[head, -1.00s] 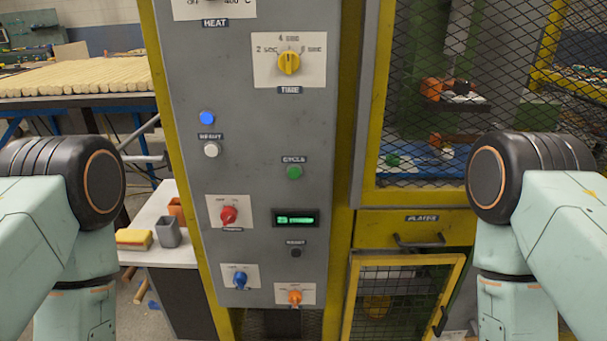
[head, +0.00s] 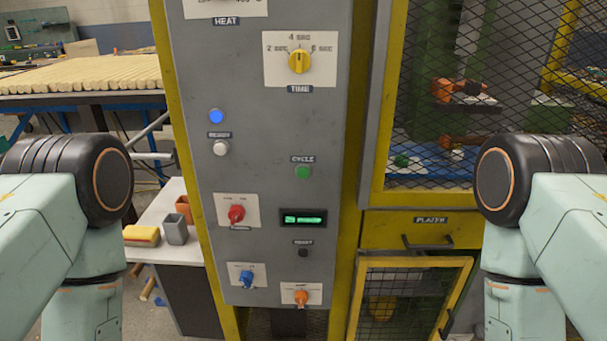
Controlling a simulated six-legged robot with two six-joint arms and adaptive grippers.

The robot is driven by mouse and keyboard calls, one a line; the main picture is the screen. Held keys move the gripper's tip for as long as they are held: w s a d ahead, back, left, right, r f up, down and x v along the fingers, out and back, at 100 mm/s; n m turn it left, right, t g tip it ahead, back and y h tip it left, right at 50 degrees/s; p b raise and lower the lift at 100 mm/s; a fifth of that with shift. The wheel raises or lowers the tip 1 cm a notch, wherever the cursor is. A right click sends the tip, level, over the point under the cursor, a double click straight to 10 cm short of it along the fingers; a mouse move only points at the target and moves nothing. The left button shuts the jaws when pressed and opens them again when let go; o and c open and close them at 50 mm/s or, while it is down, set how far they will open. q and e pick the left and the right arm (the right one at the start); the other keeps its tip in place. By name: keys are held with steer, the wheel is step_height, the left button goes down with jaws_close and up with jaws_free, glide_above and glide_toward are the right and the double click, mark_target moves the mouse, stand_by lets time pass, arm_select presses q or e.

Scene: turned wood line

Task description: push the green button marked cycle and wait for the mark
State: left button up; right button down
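The green button (head: 303,172) sits on the grey control panel (head: 265,130), under a small label reading CYCLE. A small display (head: 303,218) with green lit text is below it; I cannot read the text surely. A blue lamp (head: 216,116) is lit at the panel's left, above a white button (head: 220,148). Both my arms show at the left and right edges, apart from the panel. Neither gripper is in view.
The panel also carries a yellow TIME knob (head: 299,61), and red (head: 236,214), blue (head: 246,279) and orange (head: 301,297) knobs. A yellow-framed mesh guard (head: 470,100) stands at right, above a drawer (head: 420,231). A white table (head: 165,240) at left holds cups and a sponge.

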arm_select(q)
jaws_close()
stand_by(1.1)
